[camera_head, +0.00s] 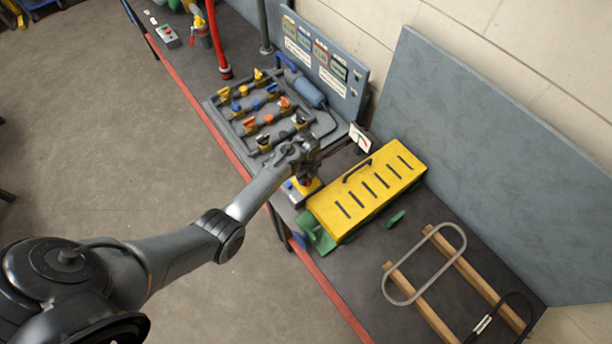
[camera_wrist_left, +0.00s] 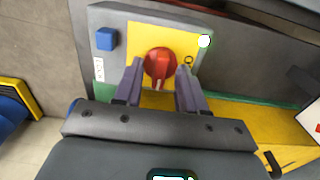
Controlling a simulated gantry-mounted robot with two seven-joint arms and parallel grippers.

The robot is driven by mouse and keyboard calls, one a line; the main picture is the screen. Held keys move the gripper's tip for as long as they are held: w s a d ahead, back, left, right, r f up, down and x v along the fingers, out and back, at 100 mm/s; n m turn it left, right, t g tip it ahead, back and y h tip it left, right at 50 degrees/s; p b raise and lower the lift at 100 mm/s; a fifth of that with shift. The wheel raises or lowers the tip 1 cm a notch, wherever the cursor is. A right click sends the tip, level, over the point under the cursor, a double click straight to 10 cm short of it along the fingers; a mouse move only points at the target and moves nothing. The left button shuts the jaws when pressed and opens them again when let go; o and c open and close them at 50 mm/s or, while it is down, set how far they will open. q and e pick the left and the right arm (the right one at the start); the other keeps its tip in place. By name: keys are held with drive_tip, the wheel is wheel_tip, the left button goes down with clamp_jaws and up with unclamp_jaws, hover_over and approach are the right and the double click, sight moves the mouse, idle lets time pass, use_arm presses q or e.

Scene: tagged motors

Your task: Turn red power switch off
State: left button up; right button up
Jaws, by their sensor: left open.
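The red power switch (camera_wrist_left: 160,62) is a round knob on a yellow plate (camera_wrist_left: 137,38) in the left wrist view. The plate is on a grey box (camera_wrist_left: 105,18) with a blue square button (camera_wrist_left: 106,39) at its left. My left gripper (camera_wrist_left: 157,82) is open, with one finger on each side of the knob's lower part; I cannot tell whether they touch it. In the head view my left gripper (camera_head: 304,172) is over the switch box at the bench's front edge, and the arm and gripper hide much of the box. My right gripper is not in view.
In the head view a yellow slotted box (camera_head: 366,190) stands right of the switch box. A grey valve board (camera_head: 240,108) with coloured handles lies behind left. Wooden rails (camera_head: 478,277) with a grey loop lie at right. The bench has a red front edge (camera_head: 325,285).

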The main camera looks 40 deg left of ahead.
use_arm(q)
clamp_jaws()
